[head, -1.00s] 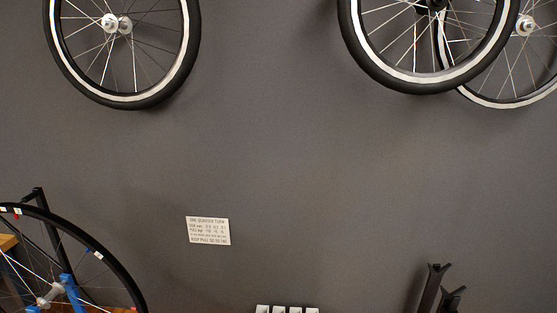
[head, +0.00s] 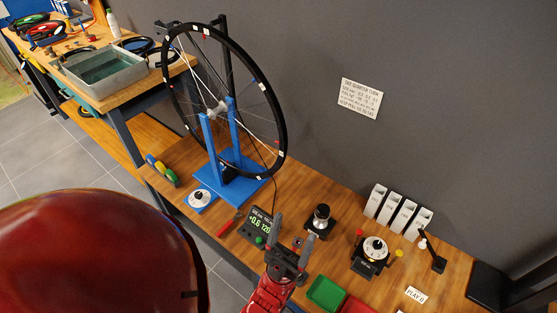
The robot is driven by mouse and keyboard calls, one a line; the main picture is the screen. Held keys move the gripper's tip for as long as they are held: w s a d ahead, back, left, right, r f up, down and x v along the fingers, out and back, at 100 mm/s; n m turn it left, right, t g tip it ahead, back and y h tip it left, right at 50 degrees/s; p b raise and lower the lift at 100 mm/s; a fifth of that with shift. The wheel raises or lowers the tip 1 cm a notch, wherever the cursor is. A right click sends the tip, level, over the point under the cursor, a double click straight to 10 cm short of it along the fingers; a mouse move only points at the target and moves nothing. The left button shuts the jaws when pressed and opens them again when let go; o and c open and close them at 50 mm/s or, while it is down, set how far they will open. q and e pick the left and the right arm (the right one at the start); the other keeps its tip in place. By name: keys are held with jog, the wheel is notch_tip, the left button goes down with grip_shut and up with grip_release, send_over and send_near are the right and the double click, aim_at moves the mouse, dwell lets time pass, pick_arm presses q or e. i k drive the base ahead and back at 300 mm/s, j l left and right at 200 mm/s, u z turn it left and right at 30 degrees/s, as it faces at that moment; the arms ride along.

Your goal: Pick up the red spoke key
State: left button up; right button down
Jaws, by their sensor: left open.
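A slim red tool (head: 229,224) lies on the wooden bench (head: 325,262) just left of a small green-lit display (head: 261,226). It looks like the red spoke key, but it is too small to be sure. My left gripper (head: 295,229) is open and above the bench, right of the display and of the red tool, with no contact with the tool visible. A small dark round thing (head: 298,242) shows between its fingers, and I cannot tell its depth. My right gripper is not in view.
A wheel (head: 273,98) stands in a blue truing stand (head: 236,185). Yellow, blue and green handles (head: 160,169) sit at the bench's left edge. A black dial device (head: 320,221), a white-topped device (head: 375,249), a green tray (head: 325,294) and white boxes (head: 390,207) stand right.

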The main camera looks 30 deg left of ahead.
aim_at(229, 225)
jog(key=u, duration=1.25)
